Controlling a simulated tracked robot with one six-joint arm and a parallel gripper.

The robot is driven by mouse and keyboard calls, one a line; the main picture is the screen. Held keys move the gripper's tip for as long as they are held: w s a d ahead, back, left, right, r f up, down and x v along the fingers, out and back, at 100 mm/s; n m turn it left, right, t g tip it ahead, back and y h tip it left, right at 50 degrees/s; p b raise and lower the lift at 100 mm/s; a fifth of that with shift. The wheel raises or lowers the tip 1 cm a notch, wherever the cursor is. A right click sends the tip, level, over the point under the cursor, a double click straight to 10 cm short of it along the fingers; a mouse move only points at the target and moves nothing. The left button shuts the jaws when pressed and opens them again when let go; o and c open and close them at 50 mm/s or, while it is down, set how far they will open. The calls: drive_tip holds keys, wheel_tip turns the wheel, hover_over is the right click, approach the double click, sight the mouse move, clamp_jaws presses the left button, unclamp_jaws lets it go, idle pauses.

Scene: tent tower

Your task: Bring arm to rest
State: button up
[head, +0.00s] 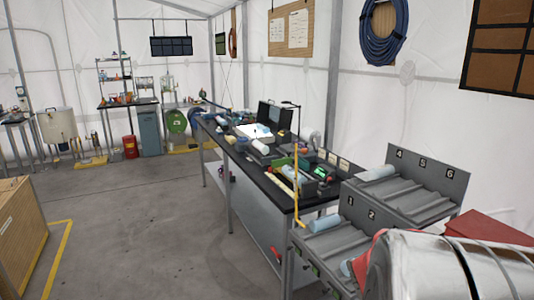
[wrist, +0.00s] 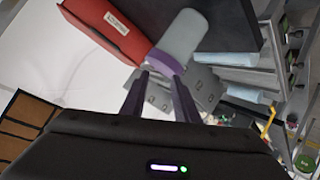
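My gripper (wrist: 161,76) shows in the wrist view. Its two dark purple fingers stand apart with a gap between them, and I see nothing clearly clamped there. A grey cylinder with a purple end (wrist: 183,36) lies in line beyond the fingertips. I cannot tell how far beyond them it is, or whether it is a part of my own body. A red box with a white label (wrist: 108,24) is beside it at upper left. My gripper does not show clearly in the head view.
A numbered grey rack (head: 415,195) holds pale blue cylinders at right, close to me. A long black-topped workbench (head: 232,146) with tools and cases runs along the right wall. A wooden crate (head: 22,232) stands at left. The grey floor (head: 140,215) between is clear.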

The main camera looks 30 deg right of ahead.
drive_tip(key=w+a+r+n+t+y, duration=0.2)
drive_tip(key=w+a+t+y, duration=0.15)
drive_tip(key=w+a, duration=0.55)
drive_tip(key=w+a+r+n+t+y, duration=0.2)
drive_tip(key=w+a+r+n+t, duration=0.15)
drive_tip(key=w+a, duration=0.5)
drive_tip(key=s+a+n+y, duration=0.25)
drive_tip(key=a+y, duration=0.25)
drive_tip(key=a, duration=1.4)
drive_tip(key=s+a+f+n+g+y, duration=0.2)
drive_tip(key=s+a+g, duration=0.1)
drive_tip(key=s+a, duration=0.7)
drive_tip(key=shift+s+a+g, duration=0.15)
drive_tip(key=shift+s+g, duration=0.25)
drive_tip(key=shift+s, duration=1.05)
